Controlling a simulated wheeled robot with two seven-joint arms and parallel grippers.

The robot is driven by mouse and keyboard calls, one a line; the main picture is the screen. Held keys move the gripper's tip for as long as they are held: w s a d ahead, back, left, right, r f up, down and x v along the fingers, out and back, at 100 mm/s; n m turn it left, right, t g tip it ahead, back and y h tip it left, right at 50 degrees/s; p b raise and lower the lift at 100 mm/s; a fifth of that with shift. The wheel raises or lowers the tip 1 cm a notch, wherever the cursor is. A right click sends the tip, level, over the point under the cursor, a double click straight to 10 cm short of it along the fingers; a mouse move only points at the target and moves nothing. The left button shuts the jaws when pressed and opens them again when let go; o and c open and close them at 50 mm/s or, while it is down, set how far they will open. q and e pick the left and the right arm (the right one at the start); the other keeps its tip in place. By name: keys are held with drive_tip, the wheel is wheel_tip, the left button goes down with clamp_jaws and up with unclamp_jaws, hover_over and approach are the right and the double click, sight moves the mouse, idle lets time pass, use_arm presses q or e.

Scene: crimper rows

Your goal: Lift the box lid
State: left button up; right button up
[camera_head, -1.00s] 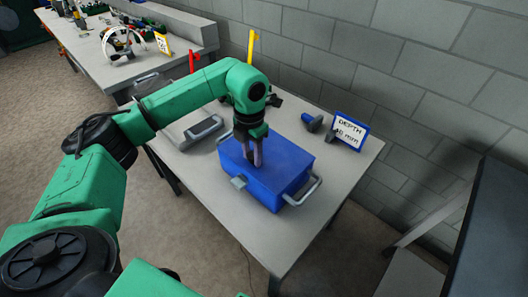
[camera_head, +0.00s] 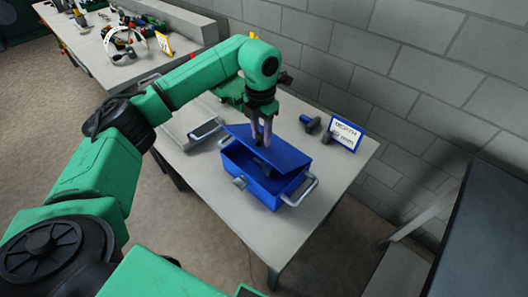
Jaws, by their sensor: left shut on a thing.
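A blue box (camera_head: 247,181) with grey side handles and a front latch stands on the grey table. My right gripper does not show.
A sign with depth text (camera_head: 345,134) and a dark blue-handled tool (camera_head: 311,123) stand behind the box. A grey-handled case (camera_head: 205,132) lies to its left. The table front (camera_head: 283,235) is clear. A block wall runs behind.

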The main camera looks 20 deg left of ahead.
use_arm(q)
drive_tip(key=shift+w+d+r+p, duration=0.2)
drive_tip(key=shift+w+r+p, duration=0.3)
drive_tip(key=shift+r, duration=0.15)
drive_tip(key=shift+w+d+r+p, duration=0.2)
drive_tip(key=shift+w+r+p, duration=0.2)
drive_tip(key=shift+w, duration=0.15)
drive_tip(key=shift+w+d+r+p, duration=0.25)
drive_tip(key=shift+w+r+p, duration=0.15)
drive_tip(key=shift+w, duration=0.4)
drive_tip(key=shift+w+d+r+p, duration=0.3)
drive_tip(key=shift+w+r+p, duration=0.1)
drive_tip(key=shift+w, duration=0.35)
drive_tip(key=shift+w+d+r+p, duration=0.25)
drive_tip(key=shift+w+r+p, duration=0.15)
drive_tip(key=shift+w, duration=0.4)
